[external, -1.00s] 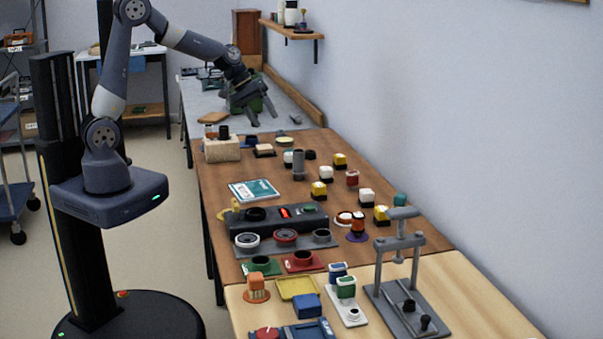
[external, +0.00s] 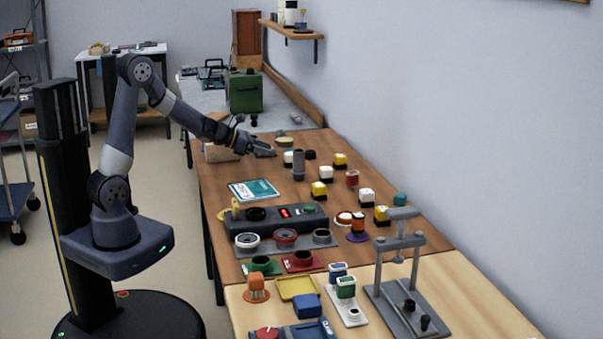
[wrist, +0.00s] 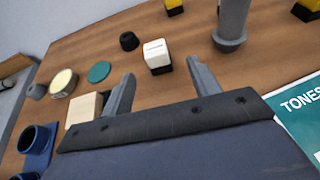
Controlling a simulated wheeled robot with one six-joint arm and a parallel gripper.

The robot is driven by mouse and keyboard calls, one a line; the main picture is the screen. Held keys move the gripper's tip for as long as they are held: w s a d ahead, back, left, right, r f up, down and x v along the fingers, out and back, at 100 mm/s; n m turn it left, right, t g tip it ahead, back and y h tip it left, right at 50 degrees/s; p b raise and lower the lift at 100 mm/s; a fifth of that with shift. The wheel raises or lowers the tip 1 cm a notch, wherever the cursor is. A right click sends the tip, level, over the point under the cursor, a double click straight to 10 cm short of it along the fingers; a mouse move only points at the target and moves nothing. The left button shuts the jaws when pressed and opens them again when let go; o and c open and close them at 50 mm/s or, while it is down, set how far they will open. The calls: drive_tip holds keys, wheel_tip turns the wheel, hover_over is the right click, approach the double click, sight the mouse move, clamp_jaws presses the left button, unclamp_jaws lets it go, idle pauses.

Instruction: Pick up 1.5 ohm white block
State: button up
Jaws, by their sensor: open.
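A white block (wrist: 157,56) on a black base stands upright in the wrist view, with small markings on top that I cannot read. It lies just beyond my gripper (wrist: 160,74), between the lines of the two open fingers and not touched. In the external view my gripper (external: 262,146) is over the far part of the brown table, beside a white block (external: 289,158) by the grey post. Two more white blocks, a middle one (external: 326,173) and a nearer one (external: 366,196), stand to the right. I cannot read which is 1.5 ohm.
The grey post (wrist: 232,25) stands right of the white block, and a black knob (wrist: 129,40) to its left. A teal disc (wrist: 99,72), a beige block (wrist: 83,109) and a blue holder (wrist: 35,146) are at left. A teal booklet (external: 254,190) lies nearer.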

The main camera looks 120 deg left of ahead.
sight(285, 155)
drive_tip(key=x, duration=0.5)
drive_tip(key=shift+a+f, duration=0.1)
drive_tip(key=shift+s+a+x, duration=0.1)
drive_tip(key=shift+x, duration=1.25)
drive_tip(key=shift+s+a+x, duration=0.15)
drive_tip(key=shift+x, duration=1.2)
drive_tip(key=shift+c, duration=0.2)
drive_tip(key=c, duration=1)
